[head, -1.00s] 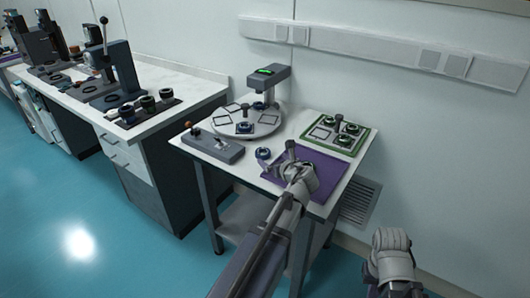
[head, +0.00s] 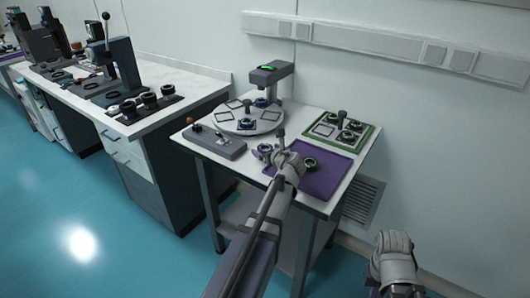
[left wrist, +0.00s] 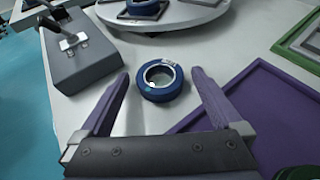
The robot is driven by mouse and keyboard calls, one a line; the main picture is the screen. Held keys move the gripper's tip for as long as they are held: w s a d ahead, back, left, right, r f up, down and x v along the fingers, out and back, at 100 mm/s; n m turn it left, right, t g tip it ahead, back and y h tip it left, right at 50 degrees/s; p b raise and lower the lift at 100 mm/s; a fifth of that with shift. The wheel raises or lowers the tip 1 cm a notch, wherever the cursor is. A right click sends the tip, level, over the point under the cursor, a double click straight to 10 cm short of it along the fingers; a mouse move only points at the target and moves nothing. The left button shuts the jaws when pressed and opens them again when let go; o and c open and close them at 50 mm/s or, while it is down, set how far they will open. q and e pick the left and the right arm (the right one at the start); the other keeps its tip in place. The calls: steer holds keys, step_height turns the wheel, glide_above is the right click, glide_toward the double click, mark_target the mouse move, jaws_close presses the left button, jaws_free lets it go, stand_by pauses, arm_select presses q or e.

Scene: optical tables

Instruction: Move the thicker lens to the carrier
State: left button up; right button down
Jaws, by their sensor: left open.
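A blue ring-shaped lens (head: 264,148) stands on the white table just left of the purple mat. In the left wrist view the blue lens (left wrist: 161,80) lies ahead of and between my open left gripper's (left wrist: 158,88) purple fingers, touching neither as far as I can tell. A dark green-rimmed lens (head: 310,164) lies on the purple mat; only its edge shows at the lower right of the wrist view. My left gripper (head: 279,142) is empty beside the blue lens. A round carrier (head: 236,128) with square frames stands behind. My right gripper's fingers do not show.
A green-edged tray (head: 371,137) with several parts sits at the table's back right. A grey control box (head: 216,143) with a lever stands to the left. The purple mat (head: 322,186) is mostly clear. A grey stand (head: 270,78) rises behind the carrier.

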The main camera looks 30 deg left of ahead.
arm_select(q)
steer(key=c, duration=1.5)
steer(key=shift+r, duration=0.15)
step_height(320, 180, up, 14)
steer(key=p, duration=1.4)
